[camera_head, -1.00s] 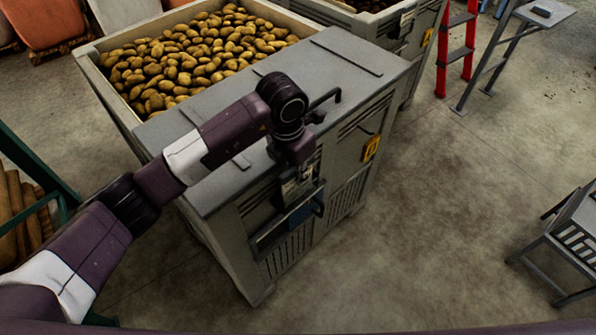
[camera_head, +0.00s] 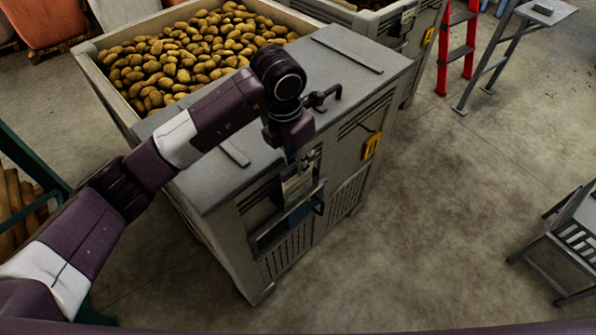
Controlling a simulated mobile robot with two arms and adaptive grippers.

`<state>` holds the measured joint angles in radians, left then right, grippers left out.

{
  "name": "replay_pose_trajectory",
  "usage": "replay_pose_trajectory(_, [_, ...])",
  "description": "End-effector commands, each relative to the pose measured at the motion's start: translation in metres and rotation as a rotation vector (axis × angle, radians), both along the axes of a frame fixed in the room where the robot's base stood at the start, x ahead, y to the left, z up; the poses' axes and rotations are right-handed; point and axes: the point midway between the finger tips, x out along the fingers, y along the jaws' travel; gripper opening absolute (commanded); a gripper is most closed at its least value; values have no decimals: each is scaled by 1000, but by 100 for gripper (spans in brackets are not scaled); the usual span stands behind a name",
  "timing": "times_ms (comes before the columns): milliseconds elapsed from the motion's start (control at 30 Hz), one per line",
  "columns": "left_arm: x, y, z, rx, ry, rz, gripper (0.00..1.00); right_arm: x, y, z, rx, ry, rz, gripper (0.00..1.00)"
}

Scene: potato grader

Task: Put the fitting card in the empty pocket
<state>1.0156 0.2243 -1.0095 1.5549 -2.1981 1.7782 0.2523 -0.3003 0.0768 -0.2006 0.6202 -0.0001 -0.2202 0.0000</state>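My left gripper (camera_head: 298,178) points down at the front face of the near grey bin (camera_head: 245,275), beside a dark pocket-like holder (camera_head: 268,232) fixed there. A blue piece (camera_head: 302,212) shows at the holder, just below the gripper; I cannot tell whether it is a card or part of the holder. The fingers are small and dark against the bin, so whether they are open or shut, or hold a card, is unclear. A yellow card-like tag (camera_head: 372,145) is on the bin's face further right. My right gripper is not in view.
The near bin's flat grey lid (camera_head: 345,50) lies under my forearm, with potatoes (camera_head: 180,55) in the open part behind. A second bin (camera_head: 410,50) stands behind to the right. A red ladder (camera_head: 442,75) and a grey stand (camera_head: 490,70) are beyond.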

Motion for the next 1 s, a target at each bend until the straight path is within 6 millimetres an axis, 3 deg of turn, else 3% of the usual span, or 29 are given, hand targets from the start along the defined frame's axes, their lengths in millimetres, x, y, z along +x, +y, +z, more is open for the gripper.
replay_pose_trajectory(200, [-4, 5, 46, 0, -6, -1, 17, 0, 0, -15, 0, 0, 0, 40])
replay_pose_trajectory(400, [-7, 8, 73, -1, -2, -1, 17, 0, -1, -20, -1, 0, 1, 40])
replay_pose_trajectory(1000, [-9, 8, 80, 0, 0, 0, 17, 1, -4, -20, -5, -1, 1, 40])
